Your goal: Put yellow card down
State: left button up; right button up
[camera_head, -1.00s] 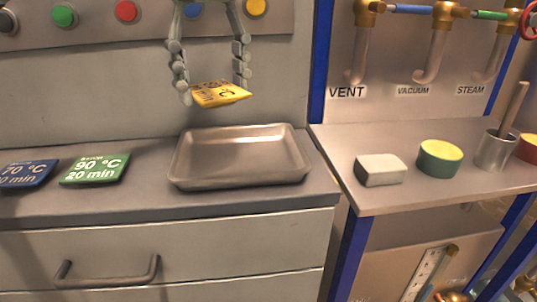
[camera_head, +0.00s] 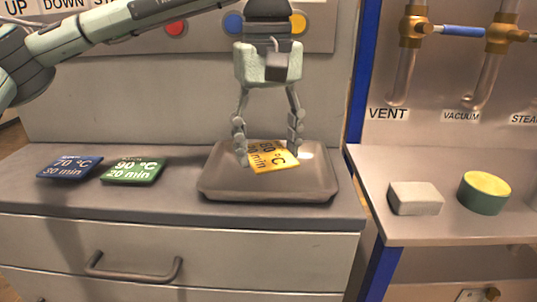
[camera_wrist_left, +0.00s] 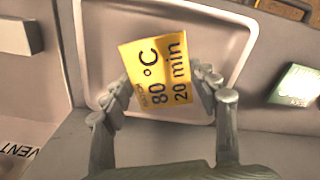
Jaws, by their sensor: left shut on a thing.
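The yellow card (camera_head: 270,156), marked 80 °C and 20 min, is held between the fingers of my left gripper (camera_head: 268,152). It also shows in the left wrist view (camera_wrist_left: 158,72), tilted between the two fingertips (camera_wrist_left: 168,92). The grey metal tray (camera_head: 215,180) lies on the counter beneath the card and gripper. The card is over the tray's inside; whether its lower edge touches the tray floor I cannot tell. My right gripper is in neither view.
A blue card (camera_head: 70,167) and a green card (camera_head: 133,171) lie on the counter (camera_head: 180,200) left of the tray. On the right bench are a whitish block (camera_head: 415,198) and a green-and-yellow round piece (camera_head: 485,193). A wall panel with coloured buttons (camera_head: 175,27) stands behind.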

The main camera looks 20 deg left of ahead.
pick_arm(q)
jog(key=shift+f, duration=0.95)
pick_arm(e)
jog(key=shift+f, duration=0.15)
pick_arm(q)
jog(key=shift+f, duration=0.15)
jog(key=o, duration=1)
jog(key=shift+o, duration=0.2)
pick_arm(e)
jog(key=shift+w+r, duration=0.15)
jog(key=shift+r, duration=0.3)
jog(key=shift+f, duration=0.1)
